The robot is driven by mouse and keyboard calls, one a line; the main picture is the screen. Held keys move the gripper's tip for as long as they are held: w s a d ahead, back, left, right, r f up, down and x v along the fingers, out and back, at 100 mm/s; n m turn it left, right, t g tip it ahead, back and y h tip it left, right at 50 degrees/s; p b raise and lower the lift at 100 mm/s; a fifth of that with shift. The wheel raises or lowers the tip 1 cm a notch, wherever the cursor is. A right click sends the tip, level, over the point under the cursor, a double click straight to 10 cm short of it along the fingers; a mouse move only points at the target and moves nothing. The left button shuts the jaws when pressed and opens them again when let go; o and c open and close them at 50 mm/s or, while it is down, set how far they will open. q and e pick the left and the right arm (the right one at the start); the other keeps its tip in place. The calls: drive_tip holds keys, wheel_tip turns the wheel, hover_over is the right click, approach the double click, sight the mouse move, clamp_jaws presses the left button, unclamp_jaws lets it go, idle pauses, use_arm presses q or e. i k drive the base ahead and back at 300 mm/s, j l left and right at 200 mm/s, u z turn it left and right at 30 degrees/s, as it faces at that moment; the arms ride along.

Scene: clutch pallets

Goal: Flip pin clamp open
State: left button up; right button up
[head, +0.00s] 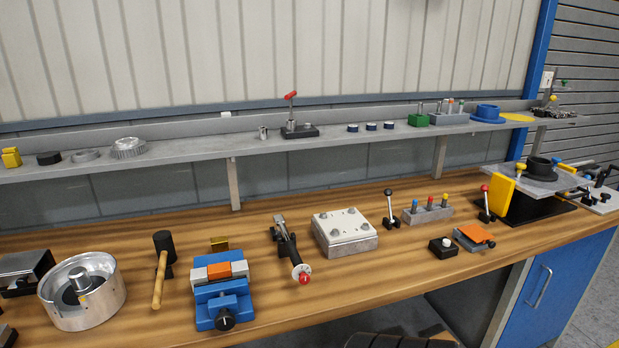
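Which thing is the pin clamp, I cannot tell for certain. A dark clamp-like device (289,249) with a metal end and a red-tipped front lies on the wooden bench, between the blue vise and a metal block. Another candidate, a small fixture (298,131) with a dark base and a raised red handle, stands on the grey shelf. Whether either one is open or closed is too small to tell. Neither of my grippers is in view, and nothing touches these devices.
The blue vise (222,293) and a mallet (161,270) are left of the bench device. The bolted metal block (345,235) and a black-knobbed lever (390,208) are to its right. The shelf (200,157) runs behind. The bench front (370,285) has clear wood.

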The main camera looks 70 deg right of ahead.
sight(388, 192)
drive_tip(key=z, duration=1.65)
drive_tip(key=i+l+z, duration=1)
drive_tip(key=i, duration=0.25)
drive_tip(key=l, duration=0.1)
